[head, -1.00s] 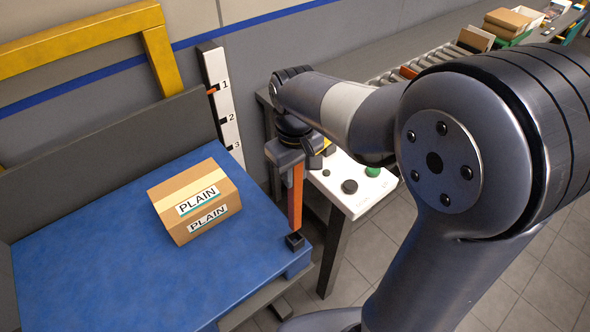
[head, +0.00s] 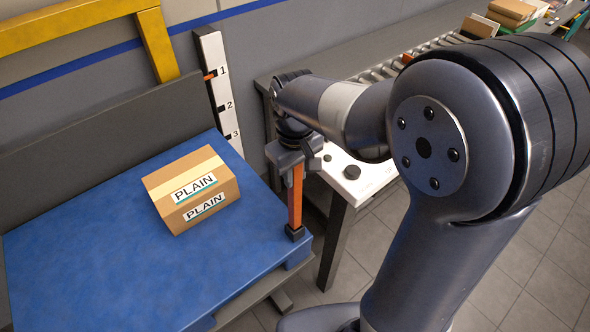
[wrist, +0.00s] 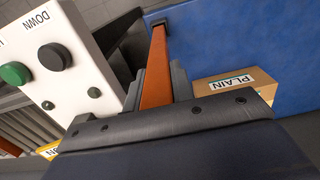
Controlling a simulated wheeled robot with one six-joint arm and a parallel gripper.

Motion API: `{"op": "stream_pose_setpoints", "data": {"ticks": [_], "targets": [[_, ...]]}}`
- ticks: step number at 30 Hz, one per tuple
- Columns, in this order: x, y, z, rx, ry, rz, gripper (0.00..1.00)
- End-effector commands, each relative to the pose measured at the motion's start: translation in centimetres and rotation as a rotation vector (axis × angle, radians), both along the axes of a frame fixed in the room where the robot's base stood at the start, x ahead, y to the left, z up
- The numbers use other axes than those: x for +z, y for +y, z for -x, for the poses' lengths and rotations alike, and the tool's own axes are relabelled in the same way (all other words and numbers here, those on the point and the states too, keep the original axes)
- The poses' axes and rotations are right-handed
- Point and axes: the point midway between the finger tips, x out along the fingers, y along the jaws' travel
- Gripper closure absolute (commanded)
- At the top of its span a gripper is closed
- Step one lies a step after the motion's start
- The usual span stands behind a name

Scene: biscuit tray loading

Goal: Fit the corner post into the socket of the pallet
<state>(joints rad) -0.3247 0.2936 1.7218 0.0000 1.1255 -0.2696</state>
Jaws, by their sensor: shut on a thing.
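The orange corner post (head: 296,196) stands upright in my gripper (head: 298,163) at the right corner of the blue pallet (head: 110,235). My gripper is shut on the post's upper part. The post's lower end meets the dark socket (head: 295,232) and seems to be inside it; how deep it sits I cannot tell. In the wrist view the post (wrist: 158,70) runs away between the fingers to the dark socket (wrist: 159,23) on the blue surface.
A cardboard box labelled PLAIN (head: 190,190) lies on the pallet, left of the post. A white control panel (head: 355,178) with buttons stands close to the right of my gripper. A numbered white scale (head: 218,90) and a grey board (head: 110,135) stand behind.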

Motion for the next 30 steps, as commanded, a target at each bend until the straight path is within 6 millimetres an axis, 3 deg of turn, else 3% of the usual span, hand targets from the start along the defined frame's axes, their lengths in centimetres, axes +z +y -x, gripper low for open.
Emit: {"op": "stream_pose_setpoints", "data": {"ticks": [16,30], "targets": [[-3.4,0.0,0.0,0.0,0.001,0.001,1.0],[-3.8,0.0,0.0,0.0,0.0,0.0,1.0]]}}
